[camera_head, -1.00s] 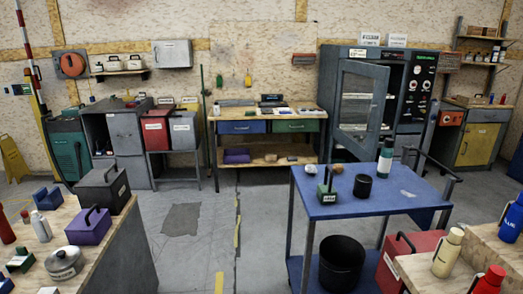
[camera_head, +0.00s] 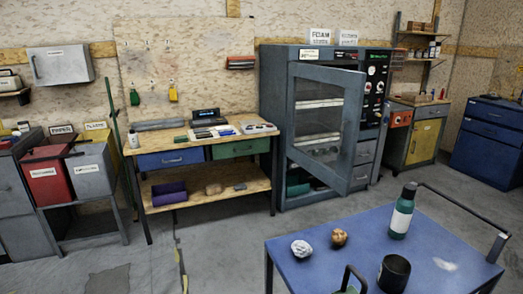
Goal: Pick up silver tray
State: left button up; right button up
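Neither of my grippers shows in this view. I cannot clearly make out a silver tray. Pale, flat, tray-like layers (camera_head: 319,103) show behind the glass of a large grey cabinet (camera_head: 270,110). I cannot tell whether one of them is the silver tray. The cabinet's framed glass door (camera_head: 352,150) stands partly open, swung toward me. Dark green things sit low inside, partly hidden by the door.
A blue cart (camera_head: 330,270) stands at the front right with a green-and-white bottle (camera_head: 402,212), a black cup (camera_head: 394,273), a whitish lump (camera_head: 301,248) and a brown lump (camera_head: 339,237). A workbench (camera_head: 215,186) stands left of the cabinet. Grey floor (camera_head: 220,240) lies open before it.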

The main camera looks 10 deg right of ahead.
aim_at(318, 185)
jog(key=i+j+z, duration=0.35)
jog(key=i, duration=0.2)
jog(key=i+j+z, duration=0.3)
jog(key=i+j, duration=0.2)
jog(key=i+j+z, duration=0.35)
jog(key=j, duration=0.25)
jog(key=i, duration=0.2)
